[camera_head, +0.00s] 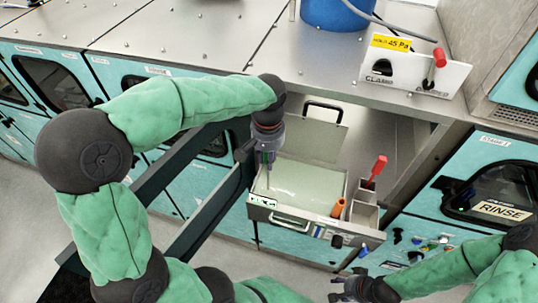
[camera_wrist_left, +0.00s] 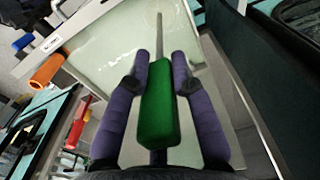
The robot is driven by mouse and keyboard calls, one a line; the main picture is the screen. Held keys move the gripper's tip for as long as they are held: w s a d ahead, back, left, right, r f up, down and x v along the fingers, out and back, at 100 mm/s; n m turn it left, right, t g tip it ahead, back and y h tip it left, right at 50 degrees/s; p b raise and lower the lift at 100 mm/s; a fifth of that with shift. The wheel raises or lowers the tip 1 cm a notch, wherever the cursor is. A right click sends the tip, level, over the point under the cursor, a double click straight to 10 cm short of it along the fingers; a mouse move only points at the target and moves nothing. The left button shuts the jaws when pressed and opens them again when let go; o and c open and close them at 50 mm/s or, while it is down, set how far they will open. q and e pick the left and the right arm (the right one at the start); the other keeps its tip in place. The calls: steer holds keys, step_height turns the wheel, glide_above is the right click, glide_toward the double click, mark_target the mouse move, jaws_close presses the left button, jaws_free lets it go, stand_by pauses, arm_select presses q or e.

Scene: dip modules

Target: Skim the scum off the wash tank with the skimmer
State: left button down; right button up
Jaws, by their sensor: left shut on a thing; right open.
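The wash tank (camera_head: 330,190) is an open metal tank with pale greenish liquid, in the middle of the head view; its liquid also fills the upper part of the left wrist view (camera_wrist_left: 110,50). My left gripper (camera_head: 267,160) is above the tank's left part, pointing down. In the left wrist view it is shut on a green handle (camera_wrist_left: 160,105) with a thin metal shaft reaching over the liquid; I take it for the skimmer. Its far end is hard to make out, and so is any scum. My right gripper (camera_head: 350,287) is open and empty at the lower front, below the tank.
An orange handle (camera_head: 338,208) and a red-handled tool (camera_head: 376,170) stand at the tank's right side. A white panel with a red knob and yellow label (camera_head: 391,42) is on the bench behind. A raised lid (camera_head: 312,132) stands at the tank's back. The RINSE cabinet (camera_head: 500,211) is right.

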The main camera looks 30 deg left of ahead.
arm_select(q)
steer(key=shift+d, duration=0.1)
steer(key=shift+w+d, duration=0.25)
steer(key=shift+d, duration=0.7)
steer(key=shift+w+d, duration=0.25)
steer(key=shift+d, duration=0.65)
step_height(320, 180, up, 8)
steer(key=p, duration=0.6)
steer(key=shift+r, duration=0.15)
stand_by(0.6)
